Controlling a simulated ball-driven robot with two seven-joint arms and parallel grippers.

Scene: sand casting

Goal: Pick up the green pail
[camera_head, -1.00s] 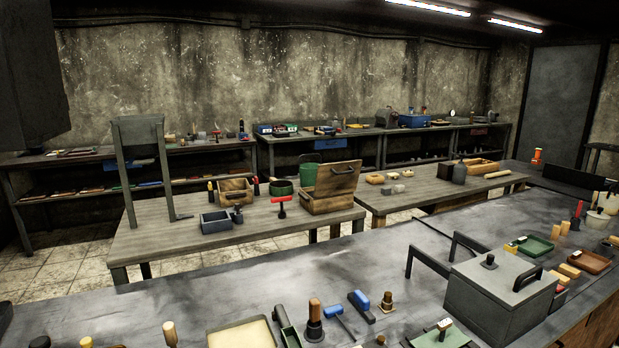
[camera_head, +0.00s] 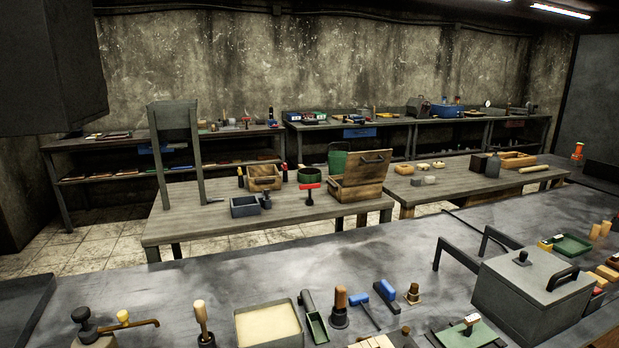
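A tall green container (camera_head: 337,159), which looks like the green pail, shows behind the open wooden box on the middle table. The box and table hide its lower part, so I cannot tell what it stands on. A low, round dark green vessel (camera_head: 309,176) sits on that table, left of the box. Neither of my grippers is in view.
The middle table (camera_head: 215,225) holds an open wooden box (camera_head: 361,181), a grey box (camera_head: 244,206) and a tall grey frame (camera_head: 176,140). The grey foreground counter (camera_head: 240,275) carries tools, a sand tray (camera_head: 268,326) and a lidded grey box (camera_head: 530,297). Tiled floor shows left.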

